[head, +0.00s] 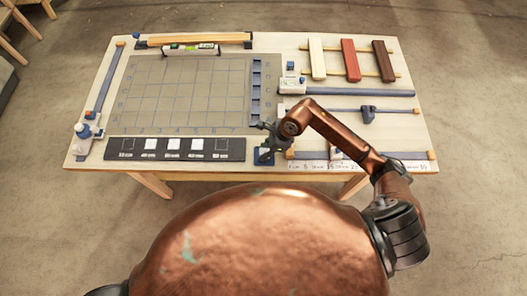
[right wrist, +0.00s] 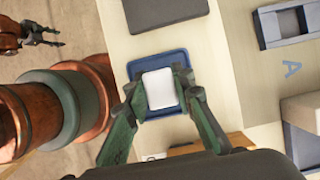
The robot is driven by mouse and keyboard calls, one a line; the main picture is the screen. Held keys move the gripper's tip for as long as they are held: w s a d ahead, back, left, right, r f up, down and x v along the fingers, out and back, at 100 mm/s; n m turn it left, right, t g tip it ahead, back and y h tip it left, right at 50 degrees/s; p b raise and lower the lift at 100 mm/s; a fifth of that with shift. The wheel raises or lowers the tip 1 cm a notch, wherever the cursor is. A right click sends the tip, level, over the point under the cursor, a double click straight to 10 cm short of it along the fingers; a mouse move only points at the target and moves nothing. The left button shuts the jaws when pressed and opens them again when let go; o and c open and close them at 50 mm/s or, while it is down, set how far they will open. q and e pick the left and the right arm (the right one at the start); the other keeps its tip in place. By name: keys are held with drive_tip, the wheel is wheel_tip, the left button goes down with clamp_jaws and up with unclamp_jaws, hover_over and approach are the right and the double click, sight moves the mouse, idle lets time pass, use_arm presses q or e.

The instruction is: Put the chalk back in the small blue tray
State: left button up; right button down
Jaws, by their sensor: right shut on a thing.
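The chalk is a white block (right wrist: 160,88) in the right wrist view, between the two fingers of my right gripper (right wrist: 158,95). The gripper is shut on it. The small blue tray (right wrist: 146,65) lies directly below, its rim showing around the chalk; I cannot tell whether the chalk touches its floor. In the head view the tray (head: 257,156) is at the table's front edge, partly hidden by my right gripper (head: 268,143). My left gripper (right wrist: 52,37) shows small at the upper left of the right wrist view, empty, its fingers apart.
A dark strip with pale squares (head: 174,149) lies left of the tray. A grey gridded board (head: 185,90) is behind it. A ruler (head: 315,167) lies to the right along the front edge. Three coloured laths (head: 350,60) lie at the back right.

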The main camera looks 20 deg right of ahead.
drive_tip(key=c, duration=1.9)
unclamp_jaws()
drive_tip(key=shift+c, duration=0.2)
drive_tip(key=shift+r, duration=0.2)
drive_tip(key=v, duration=1.1)
drive_tip(key=shift+d+r+b, duration=0.25)
drive_tip(key=shift+r+b, duration=0.05)
drive_tip(key=shift+r, duration=0.05)
drive_tip(key=shift+s, duration=0.15)
